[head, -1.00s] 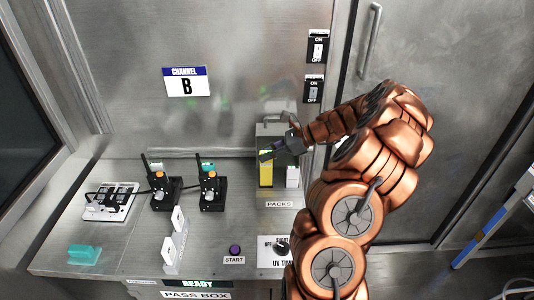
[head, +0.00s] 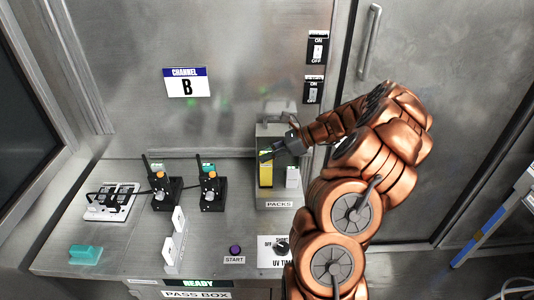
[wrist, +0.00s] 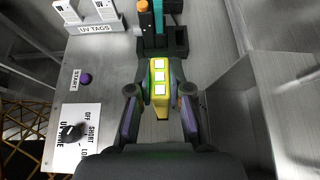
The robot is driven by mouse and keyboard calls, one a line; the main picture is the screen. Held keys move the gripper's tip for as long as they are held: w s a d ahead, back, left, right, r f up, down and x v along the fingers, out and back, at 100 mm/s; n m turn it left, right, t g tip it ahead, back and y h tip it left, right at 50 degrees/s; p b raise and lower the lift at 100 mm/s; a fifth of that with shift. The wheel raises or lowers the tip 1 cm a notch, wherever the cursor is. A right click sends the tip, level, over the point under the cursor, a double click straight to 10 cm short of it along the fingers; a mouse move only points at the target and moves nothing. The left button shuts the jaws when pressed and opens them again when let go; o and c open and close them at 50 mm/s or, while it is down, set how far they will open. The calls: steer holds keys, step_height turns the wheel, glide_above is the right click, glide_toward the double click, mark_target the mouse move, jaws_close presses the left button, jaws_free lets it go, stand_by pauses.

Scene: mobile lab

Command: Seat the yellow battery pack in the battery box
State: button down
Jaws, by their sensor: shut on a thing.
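The yellow battery pack (head: 265,172) stands upright at the left of the grey holder labelled PACKS in the head view. My gripper (head: 268,154) is at its upper end. In the wrist view the pack (wrist: 160,88), with several white squares on its face, is between the two fingers of my gripper (wrist: 160,104), which is shut on it. The pack's lower end is hard to make out, so I cannot tell whether it touches the holder's floor. No part is labelled as the battery box, and I cannot tell which one it is.
The grey PACKS holder (head: 270,130) stands against the back wall, with a white pack (head: 292,178) at right. Two black stands (head: 165,192) (head: 212,194) with orange knobs stand to the left. White UV tags (head: 175,240), a purple start button (head: 235,250) and a teal block (head: 85,254) are on the bench.

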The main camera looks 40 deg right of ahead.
steer(key=b, duration=0.2)
glide_above(267, 185)
steer(key=shift+w+d+f, duration=0.15)
steer(key=shift+w+f, duration=0.05)
steer(key=shift+f, duration=1.25)
steer(key=shift+w+d+f, duration=0.15)
steer(key=shift+f, duration=1.25)
steer(key=c, duration=1)
jaws_free()
steer(key=v, duration=1.2)
steer(key=shift+a, duration=0.1)
